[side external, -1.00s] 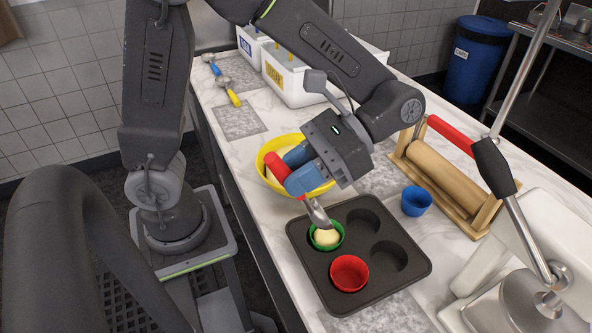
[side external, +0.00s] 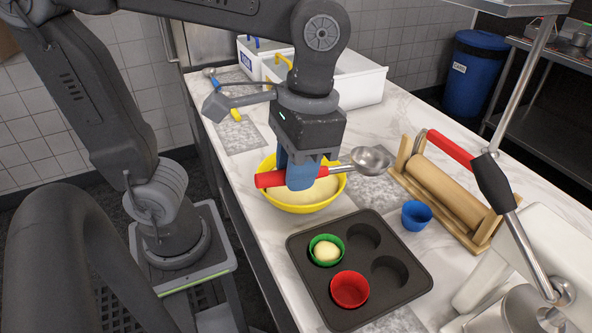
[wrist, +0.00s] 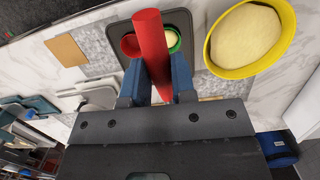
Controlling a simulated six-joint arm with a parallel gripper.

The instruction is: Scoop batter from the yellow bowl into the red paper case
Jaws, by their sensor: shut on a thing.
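My gripper (side external: 300,180) is shut on the red handle (side external: 270,180) of a metal scoop (side external: 371,160). It holds the scoop roughly level above the yellow bowl, with the cup out to the right. The yellow bowl (side external: 303,207) holds pale batter (side external: 312,194) and is partly hidden by my gripper. The red paper case (side external: 349,289) sits empty in the near-left cup of the dark muffin tin (side external: 375,308). The green case (side external: 315,255) beside it holds a ball of batter. In the wrist view the red handle (wrist: 151,50) crosses between my blue fingers, and the yellow bowl (wrist: 249,73) is at upper right.
A blue case (side external: 417,214) stands on the counter right of the tin. A rolling pin on a wooden stand (side external: 452,190) and a sink tap (side external: 520,225) are at right. White bins (side external: 345,82) stand behind the bowl. Two tin cups are empty.

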